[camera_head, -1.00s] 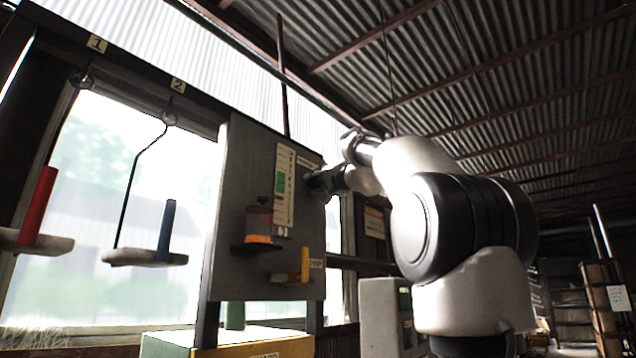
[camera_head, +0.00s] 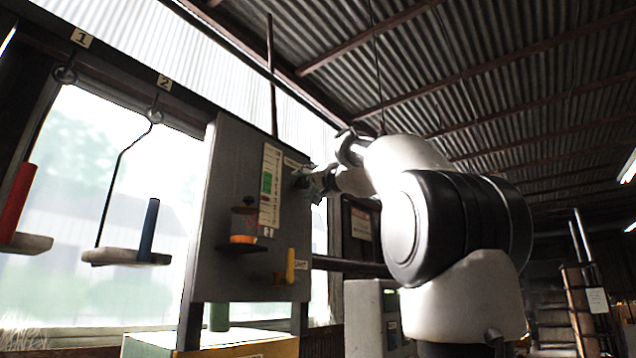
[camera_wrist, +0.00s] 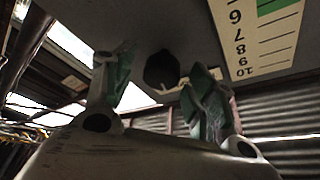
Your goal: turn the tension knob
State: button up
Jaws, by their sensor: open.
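The tension knob (camera_wrist: 161,70) is a small dark faceted knob on the underside-looking face of the grey panel in the wrist view. My gripper (camera_wrist: 159,78) is open, with one green-padded finger on each side of the knob in the picture. The knob appears a little beyond the fingertips; I cannot tell whether they touch it. In the head view my gripper (camera_head: 308,182) is at the upper right of the grey panel (camera_head: 225,150), and the knob is not clearly distinguishable there.
A numbered scale (camera_head: 270,185) with a green band is beside the knob. Lower on the panel are an orange-based lamp-like part (camera_head: 243,225) and a yellow lever (camera_head: 290,265). Hangers with a red (camera_head: 17,203) and a blue cylinder (camera_head: 149,229) hang at left.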

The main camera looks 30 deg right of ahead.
jog(key=v, duration=1)
jog(key=shift+s, duration=0.15)
notch_tip(320, 180, down, 28)
jog(key=s+d+n+g+h, duration=0.1)
jog(key=s+d+g, duration=0.15)
jog(key=g, duration=0.55)
jog(key=s+a+f+n+g, duration=0.3)
jog(key=s+f, duration=0.2)
jog(key=f, duration=0.5)
jog(key=s+a+f+n+g, duration=0.2)
jog(key=s+f, duration=0.4)
jog(key=f, duration=0.4)
jog(key=s+a+f+n+g, duration=0.3)
jog(key=s+a+f, duration=0.2)
jog(key=f, duration=0.5)
jog(key=shift+s+n+g, duration=0.3)
jog(key=shift+s, duration=0.25)
